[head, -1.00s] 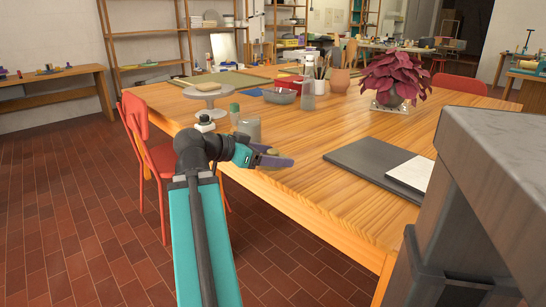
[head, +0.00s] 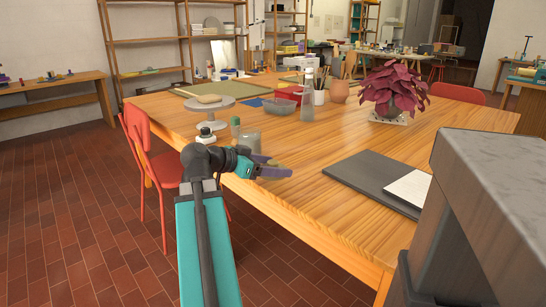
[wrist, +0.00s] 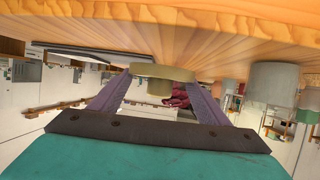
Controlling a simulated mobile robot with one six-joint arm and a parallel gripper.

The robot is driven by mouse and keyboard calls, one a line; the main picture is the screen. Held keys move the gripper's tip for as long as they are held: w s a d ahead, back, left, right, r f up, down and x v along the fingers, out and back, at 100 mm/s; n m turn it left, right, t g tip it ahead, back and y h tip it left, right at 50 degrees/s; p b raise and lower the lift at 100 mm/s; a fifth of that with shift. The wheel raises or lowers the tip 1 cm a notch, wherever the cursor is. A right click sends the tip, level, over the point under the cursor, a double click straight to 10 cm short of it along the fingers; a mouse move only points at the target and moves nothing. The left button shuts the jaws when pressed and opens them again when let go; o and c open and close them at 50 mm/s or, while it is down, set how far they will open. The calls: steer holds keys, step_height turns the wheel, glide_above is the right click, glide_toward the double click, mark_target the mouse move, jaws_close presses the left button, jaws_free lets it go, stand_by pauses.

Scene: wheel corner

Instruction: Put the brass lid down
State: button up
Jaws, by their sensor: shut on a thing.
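My gripper (head: 276,169) is at the near left part of the wooden table (head: 320,196), with its purple fingers pointing right. In the wrist view, which is upside down, the fingers (wrist: 158,95) are closed on the brass lid (wrist: 160,72), a dull yellow disc with a narrower part. The lid lies between the fingertips, close to the table surface. I cannot tell whether it touches the wood. In the head view the fingers mostly hide the lid.
A dark board (head: 358,172) with a white sheet (head: 409,188) lies to the right. A potted plant (head: 392,88) stands further back. Bare wood lies between gripper and board.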

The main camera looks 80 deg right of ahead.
mark_target(273, 160)
steer(key=shift+w+d+r+p, duration=0.2)
steer(key=shift+d+p, duration=0.35)
steer(key=shift+p, duration=2.6)
steer(key=p, duration=0.6)
steer(key=shift+d+f, duration=0.1)
steer(key=shift+d, duration=0.15)
steer(key=d+p, duration=0.1)
steer(key=p, duration=0.2)
steer(key=d+p, duration=0.1)
steer(key=p, duration=0.2)
steer(key=shift+w+d+f, duration=0.15)
steer(key=shift+w+d, duration=0.1)
steer(key=shift+w, duration=0.05)
steer(key=shift+w+d+f+p, duration=0.1)
steer(key=shift+w+d+f, duration=0.2)
steer(key=shift+d, duration=1)
steer(key=shift+w+d+f+p, duration=0.15)
steer(key=shift+w+d, duration=0.25)
steer(key=shift+d, duration=0.95)
steer(key=shift+w+d+f+p, duration=0.15)
steer(key=shift+w+d, duration=0.2)
steer(key=shift+d, duration=0.95)
steer(key=shift+f, duration=1.75)
steer(key=shift+f, duration=0.15)
